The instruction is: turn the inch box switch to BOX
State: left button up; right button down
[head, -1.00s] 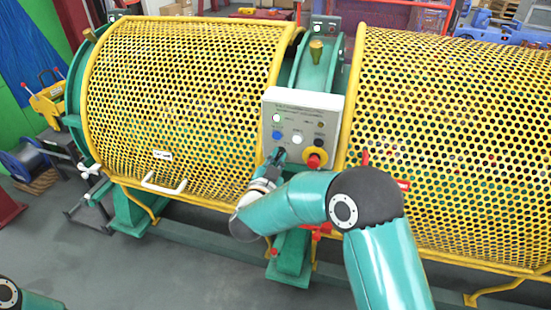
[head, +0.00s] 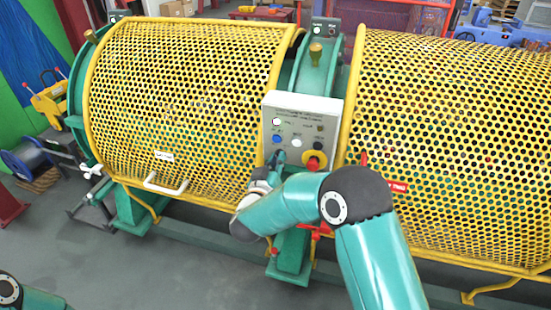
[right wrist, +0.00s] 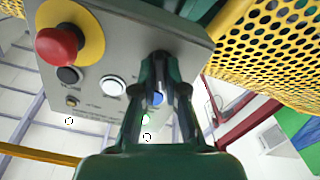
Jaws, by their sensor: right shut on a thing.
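The grey control box (head: 302,110) stands between the two yellow guards, with its buttons facing me. My right gripper (head: 277,157) is at the lower left of its panel. In the right wrist view the same gripper (right wrist: 160,62) is shut on a small dark part at the panel, which I take to be the inch box switch. The fingers hide most of it, and I cannot read its position. My left gripper is out of view.
A red mushroom button (head: 313,162) on a yellow plate is close right of my right gripper. A blue button (head: 277,139) and a white button (head: 297,142) are just above. Perforated yellow guards (head: 185,90) flank the box closely.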

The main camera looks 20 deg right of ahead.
jog(key=shift+w+r+n, duration=0.15)
jog(key=shift+r+n, duration=0.35)
jog(key=shift+n, duration=0.1)
jog(key=c, duration=1.2)
grip_release()
jog(key=shift+n, duration=0.3)
jog(key=shift+f, duration=0.2)
jog(key=shift+f, duration=0.15)
jog(key=shift+a, duration=0.1)
